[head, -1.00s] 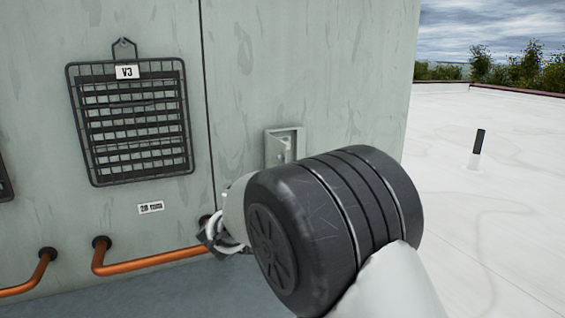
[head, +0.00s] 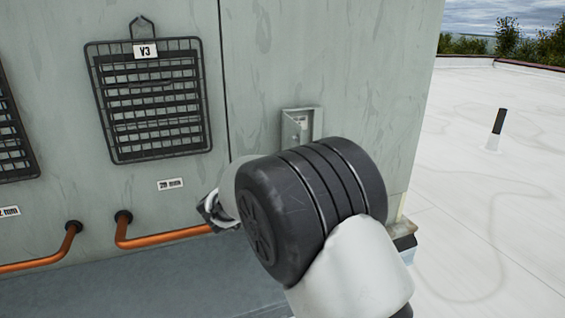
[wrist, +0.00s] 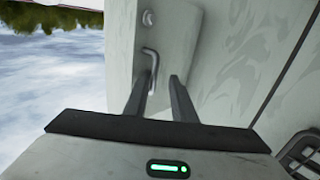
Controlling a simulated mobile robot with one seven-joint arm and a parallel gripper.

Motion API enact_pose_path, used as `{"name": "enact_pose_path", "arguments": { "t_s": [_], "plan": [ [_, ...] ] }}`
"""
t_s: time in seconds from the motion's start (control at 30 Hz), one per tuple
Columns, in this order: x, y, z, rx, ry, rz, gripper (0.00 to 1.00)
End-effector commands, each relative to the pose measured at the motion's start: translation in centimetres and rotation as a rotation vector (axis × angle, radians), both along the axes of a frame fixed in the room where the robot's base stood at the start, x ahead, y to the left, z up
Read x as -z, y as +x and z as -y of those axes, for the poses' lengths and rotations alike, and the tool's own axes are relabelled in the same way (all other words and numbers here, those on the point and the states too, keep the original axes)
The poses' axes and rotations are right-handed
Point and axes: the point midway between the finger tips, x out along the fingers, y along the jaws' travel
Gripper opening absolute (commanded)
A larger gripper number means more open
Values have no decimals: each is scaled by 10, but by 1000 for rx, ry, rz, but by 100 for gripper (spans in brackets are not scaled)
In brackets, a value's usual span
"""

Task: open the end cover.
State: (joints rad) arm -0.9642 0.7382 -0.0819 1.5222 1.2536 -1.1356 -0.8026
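The end cover appears to be the grey-green panel (head: 330,60) right of the vertical seam, though I cannot be sure. A pale metal bracket (head: 301,124) is fixed to it, partly above my black wrist joint. In the wrist view a light plate (wrist: 178,35) carries a thin bent metal handle (wrist: 152,62) and a small round knob (wrist: 147,17). My gripper (wrist: 161,76) is open. Its two dark fingers point toward the plate, the left fingertip close to the handle's lower end. I cannot tell whether they touch. In the head view my arm hides most of the gripper.
A black wire grille (head: 155,98) labelled V3 hangs on the wall to the left. Copper pipes (head: 165,238) leave the wall low on the left. The white roof (head: 480,200) is open at right, with a short dark-topped post (head: 498,121).

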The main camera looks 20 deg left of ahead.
Motion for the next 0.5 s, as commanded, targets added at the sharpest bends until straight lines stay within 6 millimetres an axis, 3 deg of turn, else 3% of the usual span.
{"name": "enact_pose_path", "arguments": {
  "t_s": [0.03, 0.33, 0.5],
  "plan": [
    [-8, 4, 6, 14, 1, 15, 25],
    [-8, 2, 7, 18, 1, 15, 25],
    [-6, -19, 2, 13, 1, 11, 25]
  ]
}}
